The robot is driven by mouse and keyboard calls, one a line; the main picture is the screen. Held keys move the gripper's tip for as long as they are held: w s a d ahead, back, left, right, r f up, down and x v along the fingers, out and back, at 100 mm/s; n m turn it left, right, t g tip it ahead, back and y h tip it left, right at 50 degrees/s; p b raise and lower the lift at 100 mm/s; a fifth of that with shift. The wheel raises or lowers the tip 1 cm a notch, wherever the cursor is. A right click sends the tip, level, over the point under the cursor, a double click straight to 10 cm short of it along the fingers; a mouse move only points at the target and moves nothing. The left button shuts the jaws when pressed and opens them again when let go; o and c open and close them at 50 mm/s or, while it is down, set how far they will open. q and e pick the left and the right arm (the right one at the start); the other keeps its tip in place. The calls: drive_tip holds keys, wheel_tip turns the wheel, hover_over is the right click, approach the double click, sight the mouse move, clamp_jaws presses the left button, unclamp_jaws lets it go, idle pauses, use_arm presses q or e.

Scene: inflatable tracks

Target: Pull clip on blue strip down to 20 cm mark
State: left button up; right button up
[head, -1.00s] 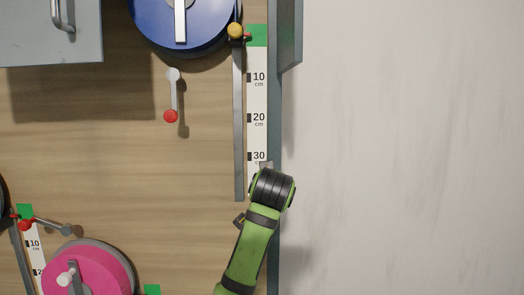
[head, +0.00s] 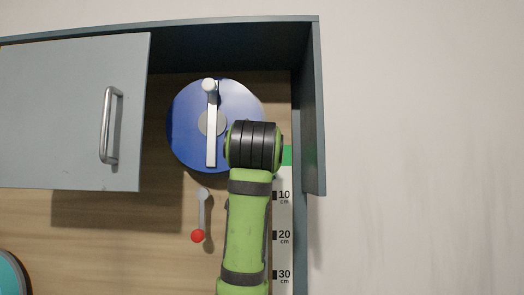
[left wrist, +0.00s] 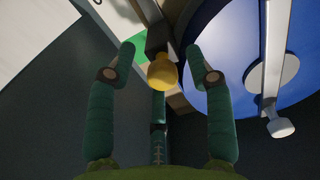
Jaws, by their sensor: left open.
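The yellow knob of the clip (left wrist: 162,72) shows in the left wrist view, in front of the green patch (left wrist: 127,48). My left gripper (left wrist: 161,54) is open, with one finger on each side of the knob in the picture; I see no grip on it. In the head view my green arm and black wrist joint cover the clip and the rail. The white scale (head: 283,222) runs down to the right of my arm, with 10, 20 and 30 cm marks and a green top end (head: 287,155). My right gripper is not in view.
The blue disc (head: 185,130) with a white crank (head: 211,140) lies left of my wrist, also at right in the wrist view (left wrist: 210,90). A grey cabinet door (head: 60,110) and side wall (head: 312,120) flank the space. A red-ended lever (head: 198,236) sits left of my arm.

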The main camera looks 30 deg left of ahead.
use_arm(q)
drive_tip(key=shift+w+a+r+p, duration=0.1)
drive_tip(key=shift+w+a+p, duration=0.25)
drive_tip(key=shift+w, duration=0.2)
use_arm(e)
drive_tip(key=shift+r, duration=0.6)
drive_tip(key=shift+d, duration=0.1)
use_arm(q)
drive_tip(key=shift+w, duration=0.1)
clamp_jaws()
use_arm(e)
drive_tip(key=shift+f, duration=0.1)
use_arm(q)
wheel_tip(320, 180, down, 20)
drive_tip(key=b, duration=1.8)
use_arm(e)
wheel_tip(320, 180, down, 18)
drive_tip(key=shift+r, duration=0.2)
